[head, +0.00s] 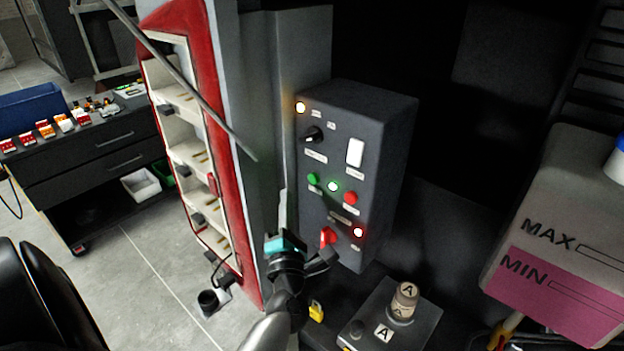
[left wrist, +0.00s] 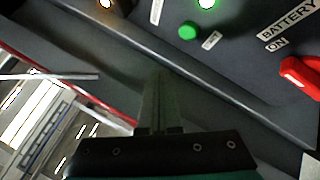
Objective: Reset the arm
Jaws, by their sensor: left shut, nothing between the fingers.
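My left arm rises from the bottom of the head view. Its gripper (head: 284,203) points up along the left edge of a dark grey control box (head: 387,140). The fingers are shut with nothing between them. In the left wrist view the closed fingers (left wrist: 158,100) lie in front of the box's edge, beside the panel; I cannot tell whether they touch it. A red switch handle (head: 327,236) is just right of the gripper; it also shows in the left wrist view (left wrist: 300,76), near a "BATTERY" "ON" label. My right gripper is in neither view.
The panel has a green button (head: 313,179), a red button (head: 351,198), a black knob (head: 314,134) and lit lamps. A red-framed shelf cabinet (head: 226,150) stands left. A pink-filled tank (head: 570,240) is right. A small box marked A (head: 415,325) sits below.

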